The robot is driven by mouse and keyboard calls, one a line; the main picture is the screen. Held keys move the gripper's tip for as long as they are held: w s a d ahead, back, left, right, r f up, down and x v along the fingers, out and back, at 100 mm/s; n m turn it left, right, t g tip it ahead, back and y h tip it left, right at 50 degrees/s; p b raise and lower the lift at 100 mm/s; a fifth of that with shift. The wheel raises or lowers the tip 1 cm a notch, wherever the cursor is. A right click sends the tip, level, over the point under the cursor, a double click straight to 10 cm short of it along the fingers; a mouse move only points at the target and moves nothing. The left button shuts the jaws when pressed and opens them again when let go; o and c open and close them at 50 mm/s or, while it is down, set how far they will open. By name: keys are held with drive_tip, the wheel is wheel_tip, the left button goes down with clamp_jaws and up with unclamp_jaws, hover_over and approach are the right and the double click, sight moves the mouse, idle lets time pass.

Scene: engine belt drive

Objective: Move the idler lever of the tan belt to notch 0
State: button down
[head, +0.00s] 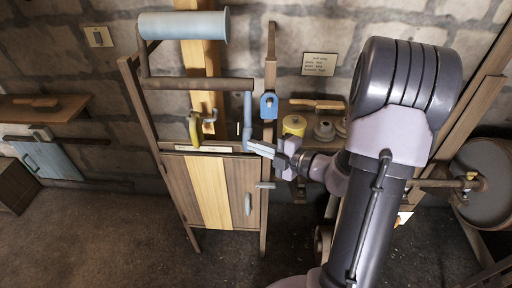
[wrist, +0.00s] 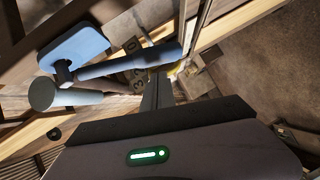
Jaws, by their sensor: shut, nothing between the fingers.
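My gripper (head: 250,147) is shut and empty, at the front of the wooden stand, just below a blue upright handle (head: 247,110). In the wrist view the shut fingers (wrist: 157,88) point at a plate with dark numerals (wrist: 130,47), one of which looks like 0. A blue rod-like handle (wrist: 125,65) crosses beside the fingers; I cannot tell whether they touch. A yellow hooked lever (head: 194,130) stands left of the gripper. A tan vertical strip (head: 200,58) runs up behind it. I cannot tell which lever belongs to the tan belt, nor its notch.
A blue block (head: 269,105) sits on the right post. A drum (head: 485,183) is at far right. Floor left is clear.

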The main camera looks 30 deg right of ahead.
drive_tip(key=shift+w+d+f, duration=0.2)
drive_tip(key=shift+w+d, duration=0.05)
drive_tip(key=shift+w, duration=0.35)
drive_tip(key=w+d+n+b, duration=0.1)
drive_tip(key=w+d+f+n+t+b, duration=0.1)
drive_tip(key=b, duration=0.1)
drive_tip(key=w+d+f+n+t+b, duration=0.1)
drive_tip(key=w, duration=0.1)
drive_tip(key=shift+a, duration=0.1)
